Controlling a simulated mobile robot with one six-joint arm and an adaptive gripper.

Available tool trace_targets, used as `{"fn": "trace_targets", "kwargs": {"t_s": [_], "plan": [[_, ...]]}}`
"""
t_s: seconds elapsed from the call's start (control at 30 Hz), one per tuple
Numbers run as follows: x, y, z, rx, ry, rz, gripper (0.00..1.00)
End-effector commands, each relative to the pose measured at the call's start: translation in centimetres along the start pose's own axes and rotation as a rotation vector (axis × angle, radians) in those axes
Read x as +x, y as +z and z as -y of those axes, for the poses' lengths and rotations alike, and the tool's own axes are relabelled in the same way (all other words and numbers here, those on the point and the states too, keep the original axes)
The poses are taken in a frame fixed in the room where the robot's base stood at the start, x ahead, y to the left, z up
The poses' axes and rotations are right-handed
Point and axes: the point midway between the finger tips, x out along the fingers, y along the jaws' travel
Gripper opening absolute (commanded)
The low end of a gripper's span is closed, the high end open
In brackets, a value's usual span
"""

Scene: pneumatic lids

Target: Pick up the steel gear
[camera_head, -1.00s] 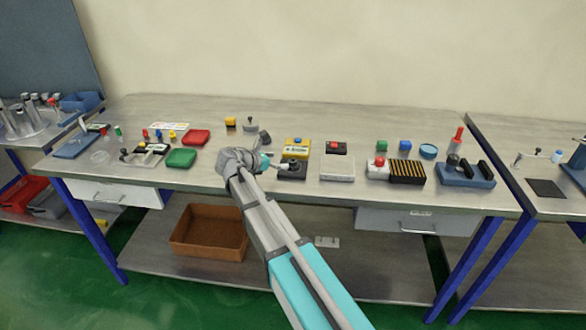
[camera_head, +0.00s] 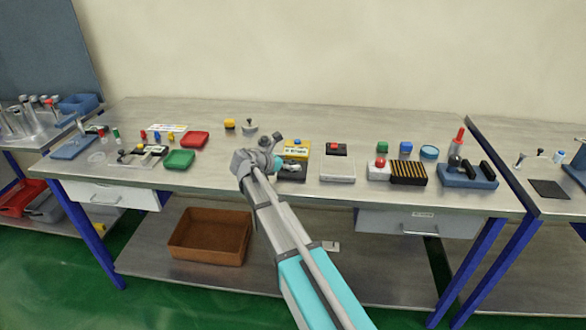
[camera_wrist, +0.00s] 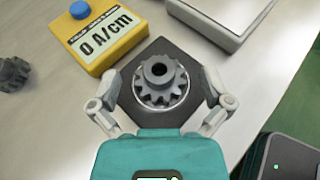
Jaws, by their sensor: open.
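The steel gear (camera_wrist: 160,74), grey and toothed with a raised hub and centre hole, sits on a black square block (camera_wrist: 142,108) in the wrist view. My gripper (camera_wrist: 161,88) is open, with one finger on each side of the block and gear. No contact with the gear can be seen. In the head view my gripper (camera_head: 268,156) is over the front middle of the bench, beside the black block (camera_head: 291,173). The gear cannot be made out there.
A yellow meter (camera_wrist: 97,36) reading "0 A/cm" stands close to the block. A pale box (camera_wrist: 228,14) is on its other side. A small dark toothed part (camera_wrist: 12,74) lies at the left. Red (camera_head: 195,138) and green trays (camera_head: 179,158) are further left on the bench.

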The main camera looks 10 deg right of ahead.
Motion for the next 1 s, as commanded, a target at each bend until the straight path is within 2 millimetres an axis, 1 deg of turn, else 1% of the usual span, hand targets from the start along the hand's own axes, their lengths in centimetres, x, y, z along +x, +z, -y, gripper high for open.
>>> {"fn": "trace_targets", "kwargs": {"t_s": [0.03, 0.13, 0.3, 0.9, 0.97, 1.0], "plan": [[0.8, -0.4, -0.1, 0.000, -0.001, 0.000, 0.99], [1.9, -0.4, -0.1, 0.000, 0.000, 0.000, 0.99], [3.1, -0.3, -0.1, -0.001, 0.001, 0.000, 0.99], [3.3, -0.2, -0.1, -0.001, 0.003, 0.000, 0.99], [3.3, -0.2, -0.1, -0.001, 0.003, 0.000, 0.88], [3.3, -0.2, -0.1, -0.001, 0.003, 0.000, 0.80]]}}
